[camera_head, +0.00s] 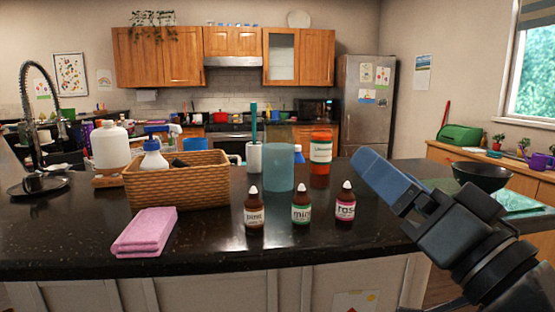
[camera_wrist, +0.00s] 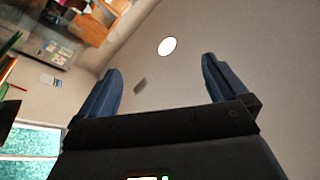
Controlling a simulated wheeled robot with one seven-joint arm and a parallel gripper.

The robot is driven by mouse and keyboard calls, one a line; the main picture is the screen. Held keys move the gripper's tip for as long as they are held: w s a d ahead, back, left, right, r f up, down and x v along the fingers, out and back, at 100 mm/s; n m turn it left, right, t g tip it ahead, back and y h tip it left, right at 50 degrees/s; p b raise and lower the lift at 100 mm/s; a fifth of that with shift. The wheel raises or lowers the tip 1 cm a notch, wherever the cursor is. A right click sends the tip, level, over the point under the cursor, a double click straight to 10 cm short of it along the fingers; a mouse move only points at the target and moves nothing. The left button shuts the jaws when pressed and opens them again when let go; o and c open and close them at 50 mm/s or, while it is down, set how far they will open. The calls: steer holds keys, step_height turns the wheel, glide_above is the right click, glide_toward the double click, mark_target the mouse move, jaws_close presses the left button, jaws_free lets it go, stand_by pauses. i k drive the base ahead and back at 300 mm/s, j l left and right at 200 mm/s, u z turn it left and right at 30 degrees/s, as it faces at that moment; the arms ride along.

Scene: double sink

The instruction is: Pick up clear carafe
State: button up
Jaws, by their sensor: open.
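A clear, teal-tinted cylinder (camera_head: 279,168), which looks like the carafe, stands upright on the dark counter. It is behind several small bottles and right of the wicker basket. My gripper (camera_head: 382,182) is raised at the right, apart from the cylinder and above the counter's right end. In the wrist view my gripper (camera_wrist: 162,68) has its two blue fingers spread wide with nothing between them. That view shows wall and ceiling, not the carafe.
Small bottles labelled mint (camera_head: 301,207) and rose (camera_head: 345,204), and another brown bottle (camera_head: 254,209), stand in front. The wicker basket (camera_head: 178,190) and pink cloth (camera_head: 146,232) lie left.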

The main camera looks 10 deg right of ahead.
mark_target(279, 143)
steer(key=i+j, duration=0.3)
steer(key=i, duration=0.15)
steer(key=i+j, duration=0.25)
steer(key=i, duration=0.2)
